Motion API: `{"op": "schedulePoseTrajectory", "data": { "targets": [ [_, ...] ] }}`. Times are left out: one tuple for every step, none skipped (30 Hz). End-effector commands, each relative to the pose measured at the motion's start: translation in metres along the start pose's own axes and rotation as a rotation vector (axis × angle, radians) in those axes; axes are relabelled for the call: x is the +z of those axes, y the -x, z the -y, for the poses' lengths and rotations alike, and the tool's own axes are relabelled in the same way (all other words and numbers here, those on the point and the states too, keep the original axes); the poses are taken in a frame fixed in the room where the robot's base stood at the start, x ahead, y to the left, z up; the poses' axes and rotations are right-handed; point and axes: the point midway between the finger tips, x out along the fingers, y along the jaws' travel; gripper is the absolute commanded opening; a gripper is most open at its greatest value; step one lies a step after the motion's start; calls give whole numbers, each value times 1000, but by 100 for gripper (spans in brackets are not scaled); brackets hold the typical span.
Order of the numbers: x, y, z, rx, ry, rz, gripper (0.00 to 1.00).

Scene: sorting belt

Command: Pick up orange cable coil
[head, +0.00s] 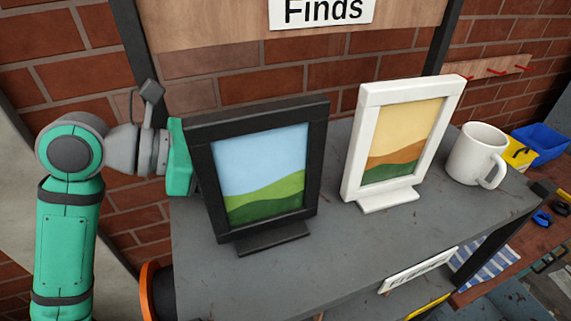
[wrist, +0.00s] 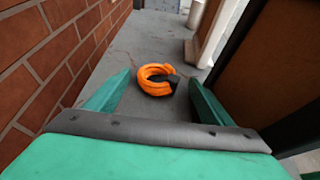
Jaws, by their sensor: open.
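The orange cable coil (wrist: 148,86) lies flat on the grey shelf top, with a dark piece on its right side, in the wrist view. My gripper (wrist: 158,77) is open, its two green fingers to the left and right of the view, and the coil lies ahead between their tips, not gripped. In the head view my gripper (head: 178,158) is at the left behind the black picture frame (head: 316,165), which hides its fingers. The coil is hidden in the head view.
The brown back of the black frame stands close to the right finger. A white picture frame (head: 353,150) and a white mug (head: 475,155) stand farther along the grey shelf (head: 340,255). The brick wall (wrist: 45,55) runs close on the left in the wrist view.

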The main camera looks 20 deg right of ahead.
Motion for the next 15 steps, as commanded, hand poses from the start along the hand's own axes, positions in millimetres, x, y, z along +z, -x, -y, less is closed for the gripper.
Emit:
{"op": "schedulePoseTrajectory", "data": {
  "targets": [
    [1,-6,0,-3,-1,0,75],
    [2,-10,-1,-4,-1,0,75],
    [3,-16,-2,-4,-1,-1,75],
    [3,-20,-2,-5,0,-1,75],
    [4,-25,-3,-6,0,-1,75],
    [4,-30,-3,-5,0,-1,75],
    [4,-35,-3,-5,-1,-1,75],
    [5,-39,-2,-6,-1,0,75],
    [5,-43,-2,-5,-2,0,75],
    [5,-45,-3,-4,-2,0,75],
    [4,-46,-3,-3,-1,-1,75],
    [4,-47,-3,-3,-1,-1,75],
    [4,-47,-3,-2,-1,-1,75],
    [4,-47,-3,-2,-1,-1,75],
    [4,-47,-3,-2,0,-1,75]
  ]
}}
